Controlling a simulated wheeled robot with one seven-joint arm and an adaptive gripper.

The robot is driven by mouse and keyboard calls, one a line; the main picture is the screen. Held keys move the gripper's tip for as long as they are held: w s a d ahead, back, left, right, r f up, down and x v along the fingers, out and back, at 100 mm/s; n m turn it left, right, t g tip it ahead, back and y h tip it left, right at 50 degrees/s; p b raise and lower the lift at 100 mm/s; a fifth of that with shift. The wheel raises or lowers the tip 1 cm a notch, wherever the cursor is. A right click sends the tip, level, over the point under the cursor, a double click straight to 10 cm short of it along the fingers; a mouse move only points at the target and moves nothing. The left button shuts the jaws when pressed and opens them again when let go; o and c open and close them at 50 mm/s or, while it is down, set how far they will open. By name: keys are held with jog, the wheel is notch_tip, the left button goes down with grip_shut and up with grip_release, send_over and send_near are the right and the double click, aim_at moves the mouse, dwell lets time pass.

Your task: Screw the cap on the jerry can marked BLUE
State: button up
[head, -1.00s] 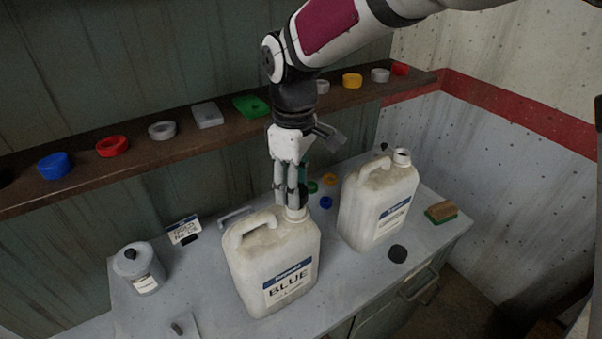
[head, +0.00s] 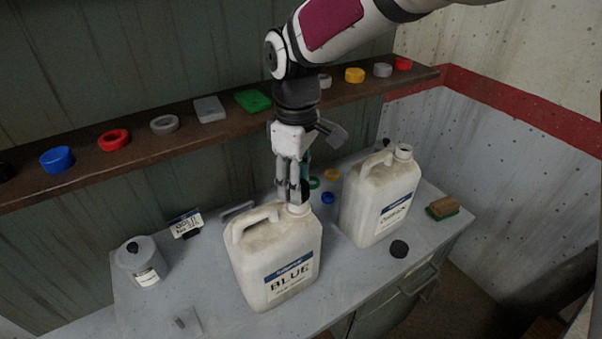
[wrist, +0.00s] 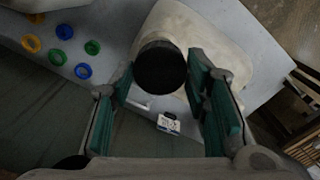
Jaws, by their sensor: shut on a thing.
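The white jerry can marked BLUE (head: 278,262) stands upright on the bench, its handle to the left and its neck (head: 298,209) at the top right. My gripper (head: 294,197) points down over that neck and is shut on a black cap (head: 306,190). In the wrist view the round black cap (wrist: 160,67) sits between the green-padded fingers, with the pale can top (wrist: 215,45) beneath it. The cap is at or just above the neck; I cannot tell whether it touches, because the fingers hide the rim.
A second white jerry can (head: 378,205) with an open mouth stands to the right. A shelf (head: 190,135) with caps runs behind.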

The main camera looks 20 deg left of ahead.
jog(key=shift+f+b, duration=0.3)
jog(key=shift+f, duration=1)
dwell(1.8)
jog(key=shift+m+p, duration=1.55)
jog(key=shift+m, duration=1.55)
jog(key=shift+s+m+p, duration=0.1)
jog(key=shift+m+p, duration=1.4)
jog(key=shift+m, duration=1.8)
jog(key=m+p, duration=0.1)
jog(key=m, duration=0.4)
jog(key=shift+a+p, duration=0.1)
jog(key=shift+p, duration=0.3)
jog(key=m, duration=0.7)
jog(key=o, duration=0.9)
